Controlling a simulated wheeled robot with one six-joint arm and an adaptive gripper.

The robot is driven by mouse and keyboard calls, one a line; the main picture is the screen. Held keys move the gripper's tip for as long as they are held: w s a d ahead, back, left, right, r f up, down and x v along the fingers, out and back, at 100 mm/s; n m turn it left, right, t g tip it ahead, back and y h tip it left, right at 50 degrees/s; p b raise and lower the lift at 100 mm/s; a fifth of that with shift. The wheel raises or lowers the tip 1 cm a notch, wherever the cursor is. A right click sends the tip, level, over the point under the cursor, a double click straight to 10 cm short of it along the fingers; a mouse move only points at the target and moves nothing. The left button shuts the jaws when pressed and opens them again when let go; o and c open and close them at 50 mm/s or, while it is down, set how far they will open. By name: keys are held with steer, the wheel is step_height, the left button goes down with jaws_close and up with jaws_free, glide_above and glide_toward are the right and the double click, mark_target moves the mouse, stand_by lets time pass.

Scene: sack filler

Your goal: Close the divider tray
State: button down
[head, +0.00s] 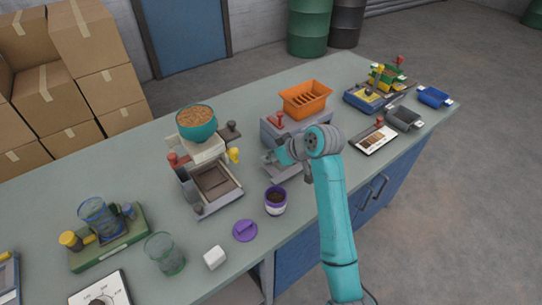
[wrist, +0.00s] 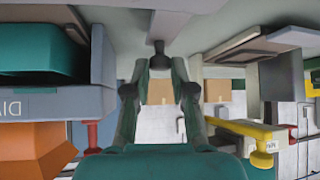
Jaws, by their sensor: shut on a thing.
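The divider (head: 292,128) is a grey machine with an orange slotted hopper (head: 305,97) on top and a red knob (head: 277,119) on its front left. Its grey tray (head: 283,173) sticks out low at the front, partly hidden by my gripper and arm. My gripper (head: 270,158) is at the tray's left end. In the wrist view, which is upside down, my gripper (wrist: 160,72) is shut on a small dark handle (wrist: 159,50). The divider's lettered side (wrist: 85,108) shows at the left there, with the orange hopper (wrist: 38,148).
Left of the divider stands a machine with a teal bowl (head: 197,122) of grain, a yellow lever (head: 233,156) and an open tray (head: 214,184). A purple-rimmed cup (head: 276,201) and purple lid (head: 245,230) are in front.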

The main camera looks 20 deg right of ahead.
steer(key=shift+w, duration=0.1)
steer(key=shift+w+a, duration=0.3)
steer(key=shift+w, duration=0.45)
steer(key=shift+w+a, duration=0.25)
steer(key=shift+w, duration=0.5)
steer(key=shift+r, duration=0.1)
steer(key=c, duration=1)
jaws_free()
steer(key=shift+w, duration=0.1)
steer(key=v, duration=1.2)
